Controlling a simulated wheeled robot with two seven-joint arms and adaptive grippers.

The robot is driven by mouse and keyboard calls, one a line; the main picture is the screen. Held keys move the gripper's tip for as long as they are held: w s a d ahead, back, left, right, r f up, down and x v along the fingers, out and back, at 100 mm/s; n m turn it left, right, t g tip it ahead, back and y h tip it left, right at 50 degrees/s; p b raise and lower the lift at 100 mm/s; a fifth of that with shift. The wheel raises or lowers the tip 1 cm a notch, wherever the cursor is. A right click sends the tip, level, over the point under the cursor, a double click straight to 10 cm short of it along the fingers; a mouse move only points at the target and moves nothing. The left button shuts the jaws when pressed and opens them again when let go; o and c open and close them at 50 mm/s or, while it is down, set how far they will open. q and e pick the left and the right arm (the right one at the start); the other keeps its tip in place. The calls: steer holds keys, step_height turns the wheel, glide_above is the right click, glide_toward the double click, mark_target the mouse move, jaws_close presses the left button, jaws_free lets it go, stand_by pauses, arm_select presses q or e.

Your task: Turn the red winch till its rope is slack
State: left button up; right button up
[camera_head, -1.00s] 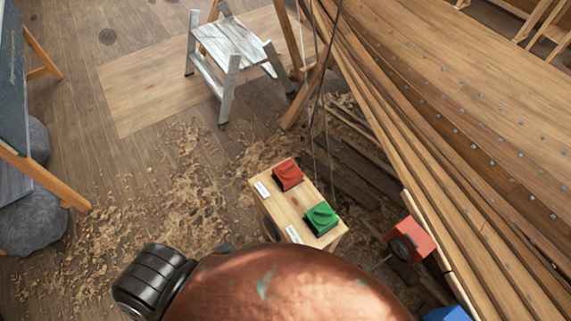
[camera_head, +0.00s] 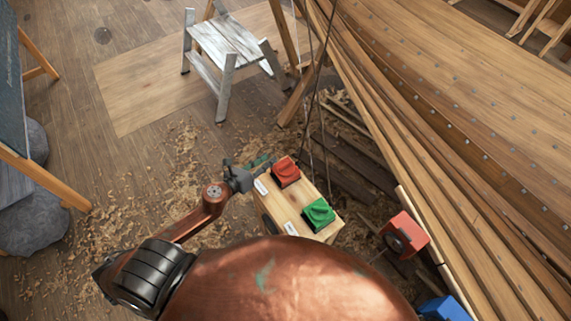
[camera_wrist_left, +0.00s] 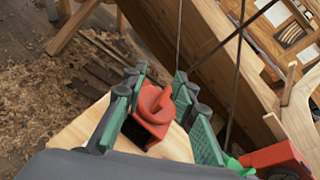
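The red winch (camera_head: 286,172) sits on the left end of the top of a wooden box, beside a green one (camera_head: 318,212). My left gripper (camera_head: 262,163) is just left of the red winch in the head view. In the left wrist view the red winch (camera_wrist_left: 153,108) shows between the green-padded fingers of my open left gripper (camera_wrist_left: 160,95). I cannot tell if they touch it. Dark ropes (camera_head: 316,95) run up from near the box and look straight. My right gripper is not in view.
The wooden box (camera_head: 298,198) stands beside the planked hull (camera_head: 450,110). A red block-like device (camera_head: 405,235) and a blue one (camera_head: 444,309) are at the lower right. A grey step stool (camera_head: 228,45) stands behind. Floor with shavings lies left of the box.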

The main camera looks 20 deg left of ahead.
mark_target(283, 165)
arm_select(q)
steer(key=shift+w+d+f+m+g+h+p, duration=0.15)
steer(key=shift+w+d+f+m+g+h, duration=0.2)
steer(key=shift+w+d+f+m, duration=0.6)
steer(key=shift+w+d+f+m+g+h+p, duration=0.15)
steer(key=shift+w+d+f+m+g+h, duration=0.4)
steer(key=shift+d+f+m, duration=0.65)
steer(key=shift+w+d+f+m+g+h+p, duration=0.2)
steer(key=shift+w+d+f+m, duration=0.65)
steer(key=shift+m, duration=0.4)
steer(key=shift+a, duration=0.15)
steer(key=shift+c, duration=0.6)
jaws_close()
